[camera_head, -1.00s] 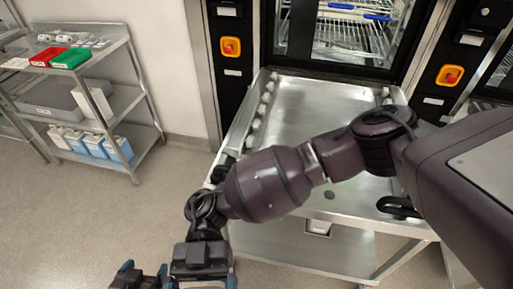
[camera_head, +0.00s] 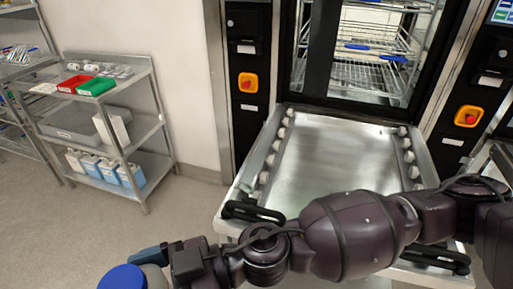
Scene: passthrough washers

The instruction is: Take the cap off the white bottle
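A round blue cap (camera_head: 122,279) shows at the bottom edge, left of centre. A pale grey-white surface (camera_head: 156,279) beside it looks like part of the white bottle; most of it is cut off by the frame. My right arm comes in from the right, and its gripper (camera_head: 150,256) is at the bottom left, just above and beside the cap. One dark-blue finger shows; the other finger is hidden, so its opening and any contact with the bottle cannot be told. My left gripper is not in view.
A steel cart (camera_head: 335,160) with a tray top and black handles stands against the washer (camera_head: 375,50), behind my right arm. A shelf (camera_head: 140,130) at left holds a red bin (camera_head: 74,83), a green bin (camera_head: 96,86) and several white-and-blue containers (camera_head: 108,170). Open floor lies between.

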